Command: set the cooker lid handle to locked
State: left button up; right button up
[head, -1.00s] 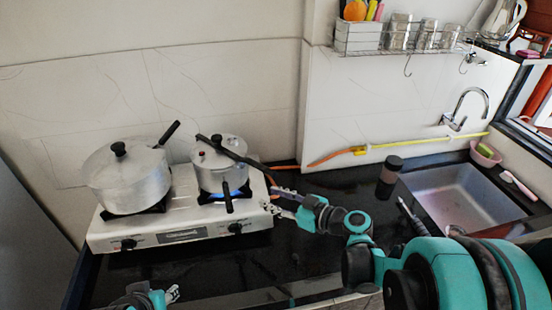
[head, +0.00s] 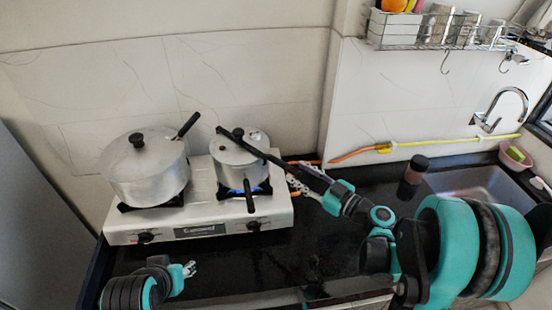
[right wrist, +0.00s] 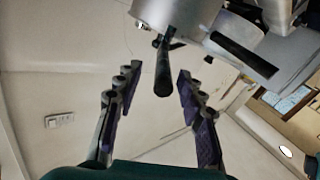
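The pressure cooker (head: 233,172) is a silver pot on the right burner. Its long black lid handle (head: 268,155) runs over the lid toward the right, angled away from the black pot handle (head: 249,196), which points to the front. My right gripper (head: 306,181) is at the lid handle's right end. In the right wrist view, the right gripper (right wrist: 156,84) is open, with the end of a black handle (right wrist: 163,72) between its fingers, apparently not clamped. Another black handle (right wrist: 244,55) shows at the right there. My left gripper (head: 190,269) is low at the front; its fingers are too small to judge.
A larger lidded pot (head: 146,167) stands on the left of the white stove (head: 160,229); its handle points toward the cooker. A blue flame burns under the cooker. A dark jar (head: 414,172) stands by the sink (head: 470,183). The black counter is clear in front.

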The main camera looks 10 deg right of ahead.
aim_at(273, 159)
jog(key=x, duration=0.7)
jog(key=shift+w+a+b, duration=0.15)
jog(key=shift+a+b, duration=0.2)
jog(key=shift+a, duration=0.1)
grip_shut()
